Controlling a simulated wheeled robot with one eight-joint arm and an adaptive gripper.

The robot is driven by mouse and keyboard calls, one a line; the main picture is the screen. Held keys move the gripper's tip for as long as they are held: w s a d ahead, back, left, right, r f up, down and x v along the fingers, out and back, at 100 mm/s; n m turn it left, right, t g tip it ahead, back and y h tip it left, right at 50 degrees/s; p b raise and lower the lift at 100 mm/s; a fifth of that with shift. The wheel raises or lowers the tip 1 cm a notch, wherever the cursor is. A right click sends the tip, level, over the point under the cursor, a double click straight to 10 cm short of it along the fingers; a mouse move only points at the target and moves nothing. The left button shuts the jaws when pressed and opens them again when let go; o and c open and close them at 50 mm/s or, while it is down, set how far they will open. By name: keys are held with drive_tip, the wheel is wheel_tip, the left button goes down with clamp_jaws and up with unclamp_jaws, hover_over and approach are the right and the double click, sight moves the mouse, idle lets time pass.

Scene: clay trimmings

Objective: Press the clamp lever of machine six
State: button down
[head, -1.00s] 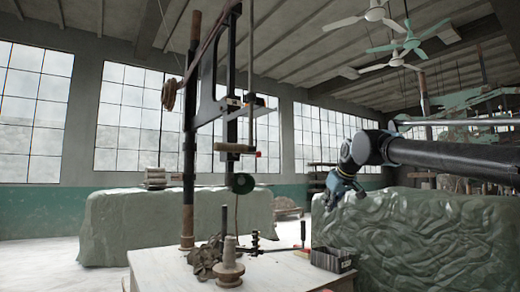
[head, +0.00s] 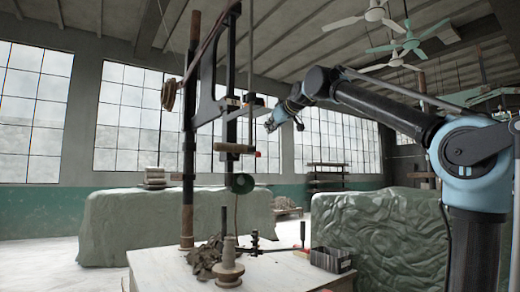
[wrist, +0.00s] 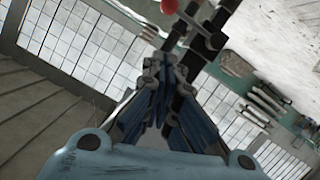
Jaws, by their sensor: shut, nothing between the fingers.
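A tall dark machine (head: 188,120) with a black frame stands at the white table, left of centre in the head view. A tan cylindrical handle (head: 234,148) and a small red tip (head: 258,154) sit partway up it. I cannot read a machine number. My gripper (head: 270,126) is raised to the right of the machine's upper part, pointing left and down, apparently clear of it. In the wrist view my gripper (wrist: 165,68) has its fingers together and empty. Beyond them are dark machine bars and a lever with a red knob (wrist: 170,6); depth between them is hard to judge.
The white table (head: 180,277) carries dark clay scraps (head: 205,258), a brown spindle-shaped piece (head: 229,268) and a black bin (head: 331,259). Large green covered heaps (head: 380,230) stand right and behind left. Ceiling fans hang overhead.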

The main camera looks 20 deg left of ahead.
hover_over(249, 154)
drive_tip(key=d, duration=0.5)
wheel_tip(249, 154, down, 5)
drive_tip(key=shift+w+a+f, duration=0.2)
drive_tip(key=shift+w+f, duration=0.4)
drive_tip(key=shift+s+a+f, duration=0.1)
drive_tip(key=shift+a, duration=0.1)
